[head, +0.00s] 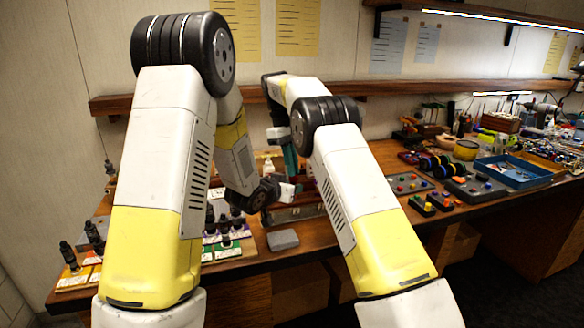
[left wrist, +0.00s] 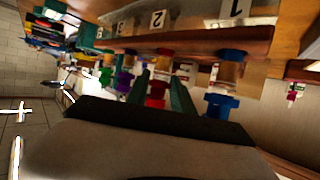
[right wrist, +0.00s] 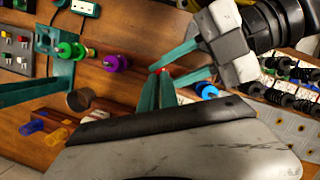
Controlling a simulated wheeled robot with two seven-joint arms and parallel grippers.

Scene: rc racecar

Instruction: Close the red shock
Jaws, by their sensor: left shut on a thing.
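The red shock (left wrist: 157,90) sits in a row of coloured shocks on a wooden rack (left wrist: 190,45), between the purple shock (left wrist: 124,82) and the blue shock (left wrist: 222,102). My left gripper (left wrist: 161,88) has its green fingers on either side of the red shock and is shut on it. In the right wrist view only a small red part (right wrist: 163,70) shows, between the fingers. My right gripper (right wrist: 158,78) has its fingers close together, with the tips at the red part; whether they grip it is unclear. In the head view my arms hide most of the rack.
A green shock (right wrist: 70,48) and the purple one are left of the red part in the right wrist view. A grey block (head: 283,240) lies near the table's front edge. A blue tray (head: 513,172) and button boxes stand right.

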